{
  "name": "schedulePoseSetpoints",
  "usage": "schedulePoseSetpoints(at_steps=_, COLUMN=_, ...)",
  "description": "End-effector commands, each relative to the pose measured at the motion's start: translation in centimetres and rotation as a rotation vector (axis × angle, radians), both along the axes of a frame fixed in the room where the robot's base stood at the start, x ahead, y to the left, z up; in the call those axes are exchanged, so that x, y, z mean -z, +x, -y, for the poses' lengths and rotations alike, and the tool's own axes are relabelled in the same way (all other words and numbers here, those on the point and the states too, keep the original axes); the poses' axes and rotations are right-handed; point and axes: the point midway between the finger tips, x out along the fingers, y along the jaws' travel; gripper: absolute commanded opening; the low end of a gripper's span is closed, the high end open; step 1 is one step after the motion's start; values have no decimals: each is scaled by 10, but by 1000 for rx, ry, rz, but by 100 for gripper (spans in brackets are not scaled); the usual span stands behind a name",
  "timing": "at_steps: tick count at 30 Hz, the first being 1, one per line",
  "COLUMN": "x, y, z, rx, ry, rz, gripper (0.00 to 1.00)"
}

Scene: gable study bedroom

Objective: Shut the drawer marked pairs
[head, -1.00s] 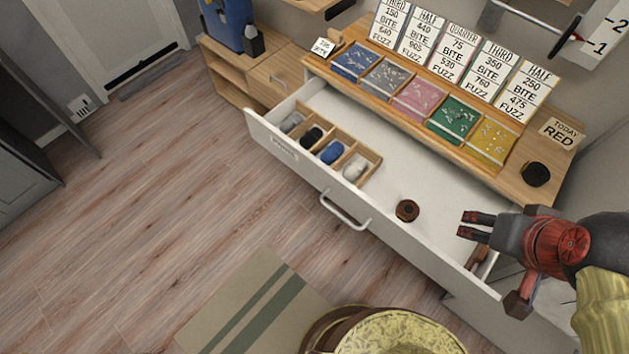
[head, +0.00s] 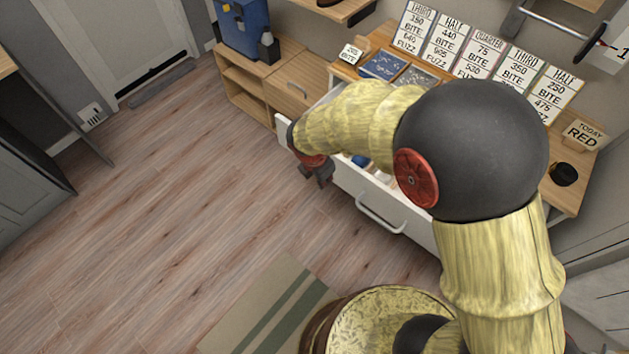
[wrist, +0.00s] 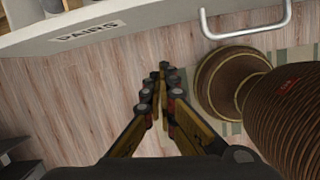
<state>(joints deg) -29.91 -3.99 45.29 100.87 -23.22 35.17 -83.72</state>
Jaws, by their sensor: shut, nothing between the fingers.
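The white drawer (head: 345,181) marked PAIRS stands pulled out from under the wooden-topped unit. The drawer's bar handle (head: 380,216) is also at the upper right of the wrist view (wrist: 246,32). My gripper (head: 321,181) is shut and empty, on the outer side of the drawer front near its left end. In the wrist view my fingers (wrist: 163,85) point over the floor, apart from the front panel. My arm hides most of the drawer's inside.
The top carries colored trays (head: 382,66), price cards (head: 478,48), a TODAY RED sign (head: 584,134) and a black round object (head: 564,174). A low wooden cabinet (head: 265,85) stands left of the drawer. The wood floor (head: 170,200) in front is clear, with a striped mat (head: 265,310).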

Motion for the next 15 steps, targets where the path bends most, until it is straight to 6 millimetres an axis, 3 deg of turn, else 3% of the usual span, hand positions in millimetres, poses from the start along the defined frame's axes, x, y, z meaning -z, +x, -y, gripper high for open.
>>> schedulePoseSetpoints(at_steps=3, x=1, y=1, z=0, rx=-118, ry=-18, rz=-12, gripper=0)
schedulePoseSetpoints(at_steps=8, x=6, y=2, z=0, rx=-168, ry=-26, rz=-20, gripper=0)
schedulePoseSetpoints(at_steps=15, x=42, y=8, z=6, rx=-165, ry=-26, rz=-21, gripper=0)
